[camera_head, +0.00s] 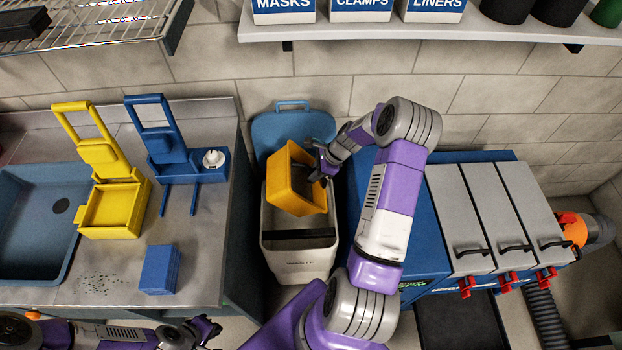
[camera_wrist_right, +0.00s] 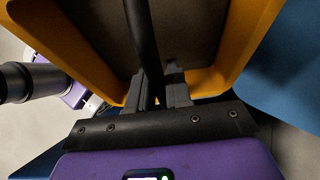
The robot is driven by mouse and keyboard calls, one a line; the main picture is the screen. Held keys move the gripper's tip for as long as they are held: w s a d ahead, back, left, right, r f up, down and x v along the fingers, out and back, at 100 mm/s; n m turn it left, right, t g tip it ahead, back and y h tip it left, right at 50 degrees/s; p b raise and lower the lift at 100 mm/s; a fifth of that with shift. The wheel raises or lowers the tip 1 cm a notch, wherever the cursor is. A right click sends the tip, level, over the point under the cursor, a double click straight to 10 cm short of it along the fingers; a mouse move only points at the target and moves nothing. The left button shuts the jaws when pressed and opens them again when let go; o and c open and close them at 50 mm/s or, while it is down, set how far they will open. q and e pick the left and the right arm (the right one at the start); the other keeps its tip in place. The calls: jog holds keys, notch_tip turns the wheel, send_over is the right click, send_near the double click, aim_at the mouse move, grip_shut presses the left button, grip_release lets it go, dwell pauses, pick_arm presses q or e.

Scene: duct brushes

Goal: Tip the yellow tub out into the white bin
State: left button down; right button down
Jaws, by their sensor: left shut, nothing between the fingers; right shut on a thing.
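The yellow tub (camera_head: 297,180) is orange-yellow and tilted steeply, above the back part of the white bin (camera_head: 300,262). My right gripper (camera_head: 320,168) is shut on the tub at its upper right side. In the right wrist view the tub (camera_wrist_right: 245,55) fills the top, with a grey-brown surface inside its walls. A dark bar runs down to the fingers (camera_wrist_right: 160,95). I cannot tell whether anything is left in the tub. The bin stands open, its inside partly hidden by the tub. My left gripper (camera_head: 207,330) is shut and empty at the lower left.
The bin's blue lid (camera_head: 290,128) stands raised behind it. A counter with a sink (camera_head: 35,225), yellow holder (camera_head: 112,205), blue holder (camera_head: 165,150) and blue block (camera_head: 160,268) lies left. A blue cabinet with grey panels (camera_head: 455,215) is right. A shelf (camera_head: 440,33) hangs above.

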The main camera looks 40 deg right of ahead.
jog(key=f+y+b, duration=0.1)
jog(key=f+t+y+b, duration=0.1)
jog(key=b, duration=0.1)
jog(key=s+d+f+t+b, duration=0.1)
jog(key=b, duration=0.1)
jog(key=shift+f+y, duration=0.15)
jog(key=shift+y, duration=0.25)
jog(key=shift+d+f+t+y+b, duration=0.15)
jog(key=shift+f+t+y+b, duration=0.35)
jog(key=shift+t+y+b, duration=0.4)
jog(key=shift+h, duration=0.3)
dwell(0.6)
